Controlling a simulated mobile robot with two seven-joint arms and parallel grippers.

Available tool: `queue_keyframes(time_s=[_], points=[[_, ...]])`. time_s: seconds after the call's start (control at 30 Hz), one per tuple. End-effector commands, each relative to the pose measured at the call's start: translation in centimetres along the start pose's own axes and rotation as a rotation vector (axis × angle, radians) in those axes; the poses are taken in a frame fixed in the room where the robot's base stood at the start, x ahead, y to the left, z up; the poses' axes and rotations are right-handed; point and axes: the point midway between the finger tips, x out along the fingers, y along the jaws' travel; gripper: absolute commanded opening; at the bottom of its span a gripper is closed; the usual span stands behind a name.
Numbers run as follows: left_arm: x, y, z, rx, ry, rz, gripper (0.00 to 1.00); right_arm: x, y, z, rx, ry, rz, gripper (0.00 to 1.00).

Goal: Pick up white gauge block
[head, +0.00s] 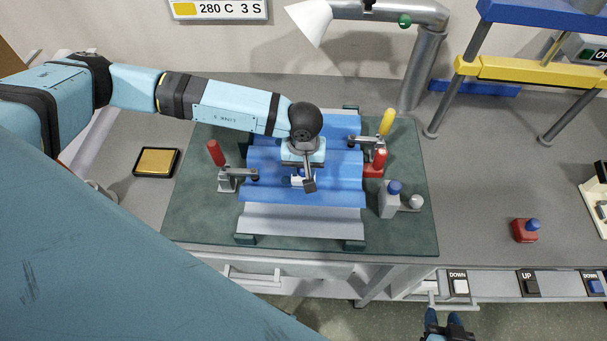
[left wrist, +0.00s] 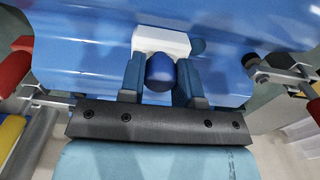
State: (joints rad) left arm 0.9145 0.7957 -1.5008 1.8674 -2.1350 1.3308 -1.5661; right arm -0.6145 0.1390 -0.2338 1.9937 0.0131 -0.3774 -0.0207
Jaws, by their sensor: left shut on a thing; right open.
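The white gauge block (head: 297,182) sits on the blue corrugated sheet (head: 266,165), mostly hidden by my left gripper in the head view. In the left wrist view the white block (left wrist: 162,41) has a dark blue knob between the fingers. My left gripper (head: 303,178) is shut on that knob, and its fingers also show in the left wrist view (left wrist: 160,78). I cannot tell whether the block touches the sheet. My right gripper (head: 450,324) is open and empty at the bottom edge of the head view, partly cut off.
A yellow pad (head: 157,162) lies left. Buttons (head: 460,286) line the front edge.

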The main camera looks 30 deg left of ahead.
Motion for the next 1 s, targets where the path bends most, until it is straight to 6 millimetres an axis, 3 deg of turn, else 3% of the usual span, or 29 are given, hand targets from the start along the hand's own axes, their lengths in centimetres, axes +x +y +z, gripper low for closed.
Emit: queue_keyframes(time_s=[0.27, 0.47, 0.57, 1.0], points=[[-0.3, 0.0, 0.0, 0.0, 0.001, 0.001, 0.02, 0.0, 0.0, 0.0, -0.001, 0.001, 0.0, 0.43], [-2.1, 0.0, -0.1, 0.0, 0.001, 0.002, 0.02, 0.2, 0.0, 0.2, -0.001, 0.001, -0.001, 0.43], [-4.0, 0.0, -0.1, 0.0, 0.003, 0.003, 0.02, 0.3, 0.0, 0.5, -0.001, 0.001, -0.001, 0.43], [-15.5, 0.1, -0.1, 0.001, 0.003, 0.003, 0.02, 1.2, 0.0, 1.7, -0.001, 0.0, -0.002, 0.43]])
